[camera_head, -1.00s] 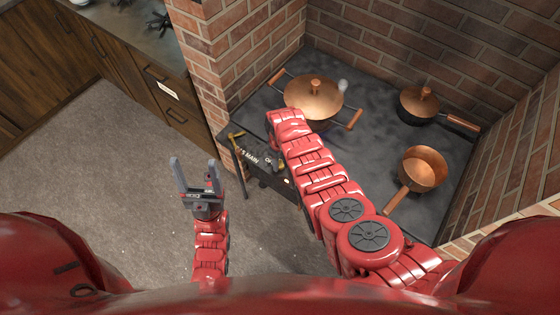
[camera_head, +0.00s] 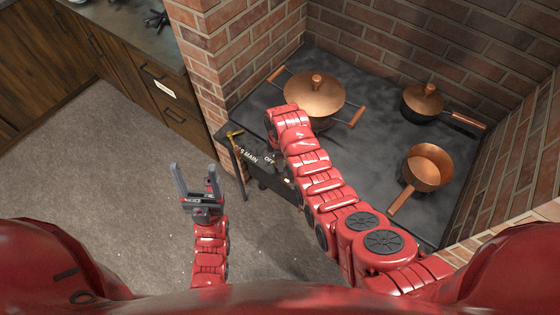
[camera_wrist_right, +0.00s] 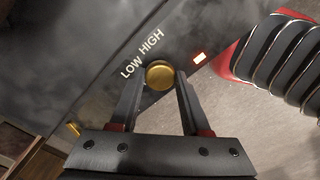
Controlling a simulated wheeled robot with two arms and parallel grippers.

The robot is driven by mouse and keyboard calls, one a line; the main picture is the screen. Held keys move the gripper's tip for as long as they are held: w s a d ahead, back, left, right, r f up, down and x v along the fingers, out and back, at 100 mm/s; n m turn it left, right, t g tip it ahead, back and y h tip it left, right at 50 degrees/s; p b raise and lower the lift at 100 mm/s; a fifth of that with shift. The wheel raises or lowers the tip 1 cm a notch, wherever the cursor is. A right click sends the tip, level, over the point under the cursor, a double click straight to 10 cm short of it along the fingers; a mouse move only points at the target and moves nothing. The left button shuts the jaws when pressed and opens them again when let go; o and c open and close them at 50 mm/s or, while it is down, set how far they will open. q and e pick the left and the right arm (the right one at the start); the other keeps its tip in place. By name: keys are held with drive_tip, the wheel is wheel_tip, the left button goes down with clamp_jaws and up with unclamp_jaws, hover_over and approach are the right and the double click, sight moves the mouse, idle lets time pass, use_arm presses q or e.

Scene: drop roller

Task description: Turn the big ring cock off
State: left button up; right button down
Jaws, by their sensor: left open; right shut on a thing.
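A round brass cock (camera_wrist_right: 160,75) sits on the dark stove front in the right wrist view, near the printed words LOW and HIGH. My right gripper (camera_wrist_right: 161,79) is shut on it, one finger on each side. Which way the cock is turned cannot be told. In the head view my right forearm hides the cock and most of that gripper. My left gripper (camera_head: 195,172) is open and empty, above the floor left of the stove. The OFF lettering on the stove front shows beside my right arm.
The dark stove top (camera_head: 365,160) carries a large lidded copper pot (camera_head: 320,96), a smaller lidded pan (camera_head: 424,98) and an open copper pan (camera_head: 430,168). A yellow lever (camera_head: 235,133) stands by the MAIN lettering. Brick walls enclose the stove. The floor (camera_head: 100,170) at left is clear.

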drive_tip(key=shift+n, duration=0.5)
drive_tip(key=shift+c, duration=1.9)
unclamp_jaws()
drive_tip(key=shift+r, duration=0.1)
drive_tip(key=shift+r+b, duration=0.4)
drive_tip(key=shift+r, duration=0.2)
wheel_tip(320, 180, up, 4)
drive_tip(key=shift+r+b, duration=0.15)
drive_tip(key=shift+b, duration=0.5)
wheel_tip(320, 180, up, 12)
drive_tip(key=p, duration=0.9)
